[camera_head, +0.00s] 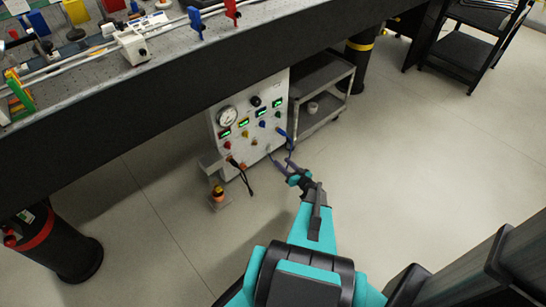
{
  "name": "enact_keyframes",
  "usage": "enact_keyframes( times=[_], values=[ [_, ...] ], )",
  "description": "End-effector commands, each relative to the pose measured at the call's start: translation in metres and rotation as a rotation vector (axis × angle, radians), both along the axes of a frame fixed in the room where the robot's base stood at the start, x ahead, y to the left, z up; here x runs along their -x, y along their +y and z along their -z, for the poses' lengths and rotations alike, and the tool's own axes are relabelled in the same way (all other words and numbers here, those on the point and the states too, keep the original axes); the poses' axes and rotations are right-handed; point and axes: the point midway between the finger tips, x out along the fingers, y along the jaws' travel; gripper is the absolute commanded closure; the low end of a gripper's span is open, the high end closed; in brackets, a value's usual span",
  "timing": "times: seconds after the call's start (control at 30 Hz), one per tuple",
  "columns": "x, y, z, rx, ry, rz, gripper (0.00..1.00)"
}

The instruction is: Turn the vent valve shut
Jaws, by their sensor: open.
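A white control panel (251,150) stands on the floor under the bench. It has a round gauge (228,116), a black knob (256,101), small green displays and a row of small coloured knobs, among them a red one (227,145), a yellow one (244,134) and a blue one (262,124). I cannot tell which is the vent valve or how it is turned. My gripper (281,152) is open in front of the panel's lower right part. Its thin fingers overlap blue parts there, and contact cannot be told.
Dark cables (242,176) hang at the panel's front. A small yellow-and-black fitting (217,193) stands low at its left. A grey cart (322,98) stands right of the panel. The bench edge (130,133) overhangs, with a black leg (65,252) at left.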

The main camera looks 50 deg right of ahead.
Motion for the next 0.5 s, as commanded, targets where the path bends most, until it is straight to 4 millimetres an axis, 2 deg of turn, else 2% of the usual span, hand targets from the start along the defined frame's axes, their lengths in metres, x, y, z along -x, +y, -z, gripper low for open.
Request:
enact_keyframes(
  times=[0.03,0.23,0.5],
  values=[
    [0.009,-0.008,0.010,-0.009,-0.026,-0.017,0.55],
    [0.034,-0.014,0.013,-0.044,-0.103,-0.089,0.55],
    [0.041,-0.014,0.011,-0.056,-0.124,-0.114,0.55]
  ],
)
